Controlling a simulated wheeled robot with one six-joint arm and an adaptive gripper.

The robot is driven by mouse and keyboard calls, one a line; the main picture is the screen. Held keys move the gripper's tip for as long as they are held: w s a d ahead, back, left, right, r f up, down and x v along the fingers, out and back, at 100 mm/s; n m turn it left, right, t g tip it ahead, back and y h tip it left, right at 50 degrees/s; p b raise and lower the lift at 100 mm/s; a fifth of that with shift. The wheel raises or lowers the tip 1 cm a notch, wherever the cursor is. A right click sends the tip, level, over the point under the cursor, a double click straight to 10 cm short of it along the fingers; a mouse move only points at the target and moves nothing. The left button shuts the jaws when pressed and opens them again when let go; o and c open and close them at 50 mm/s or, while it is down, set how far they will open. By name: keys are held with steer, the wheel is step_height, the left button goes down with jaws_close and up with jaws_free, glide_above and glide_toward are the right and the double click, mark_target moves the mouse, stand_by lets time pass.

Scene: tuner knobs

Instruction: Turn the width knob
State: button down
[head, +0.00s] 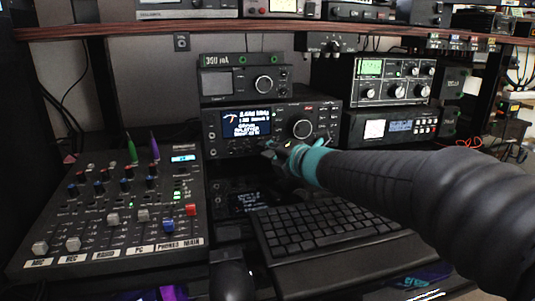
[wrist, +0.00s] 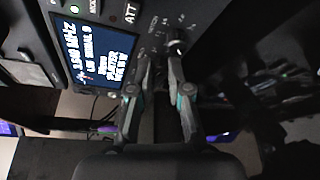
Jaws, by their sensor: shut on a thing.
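The black radio (head: 250,146) with the lit blue-and-white screen (head: 246,122) stands on the desk at the middle of the head view. My gripper (head: 272,152) is at the lower front of this radio, below and right of the screen. In the wrist view, my gripper (wrist: 160,66) has its two fingers at a small black knob (wrist: 177,44) on the panel, and they are shut on it. I take this as the width knob, but its label is not legible. In the head view the gripper hides the knob.
A large tuning dial (head: 303,129) and smaller knobs sit right of the screen, close above my arm. A keyboard (head: 320,228) lies below my arm. A mixer (head: 115,210) fills the left of the desk. More radio units (head: 392,80) stand at the right.

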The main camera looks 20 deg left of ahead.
steer(key=shift+m, duration=0.3)
steer(key=c, duration=1.4)
jaws_free()
steer(key=v, duration=1.2)
steer(key=shift+f, duration=0.1)
